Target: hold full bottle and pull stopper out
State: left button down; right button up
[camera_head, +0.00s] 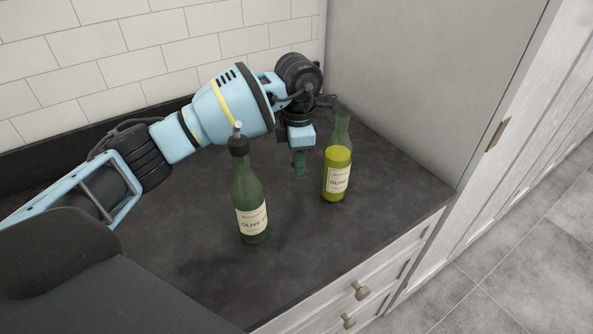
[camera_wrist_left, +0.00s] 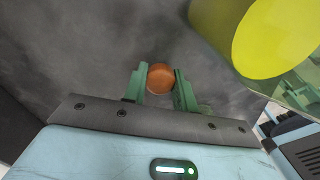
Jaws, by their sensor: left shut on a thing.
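A green glass bottle (camera_head: 336,172) with an olive label stands upright on the dark counter, with yellow-green oil up to about its shoulder. I see no stopper in its neck (camera_head: 342,126). My left gripper (camera_head: 299,165) is just left of this bottle, pointing down, apart from it. In the left wrist view, the gripper's green fingers (camera_wrist_left: 160,86) are shut on a round orange-brown cork stopper (camera_wrist_left: 160,77). The oil bottle also shows at the upper right of that view (camera_wrist_left: 222,40). My right gripper is not in view.
A second, darker olive bottle (camera_head: 247,195) with a black and metal pourer stands upright nearer the front left. The dark counter (camera_head: 310,245) is clear between and in front of the bottles. A grey panel (camera_head: 405,90) rises at the right, and a tiled wall (camera_head: 110,45) stands behind.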

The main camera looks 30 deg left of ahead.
pick_arm(q)
jog(key=shift+f, duration=2.05)
jog(key=shift+f, duration=0.15)
jog(key=c, duration=1.1)
grip_release()
notch_tip(320, 180, up, 12)
jog(key=shift+r, duration=0.15)
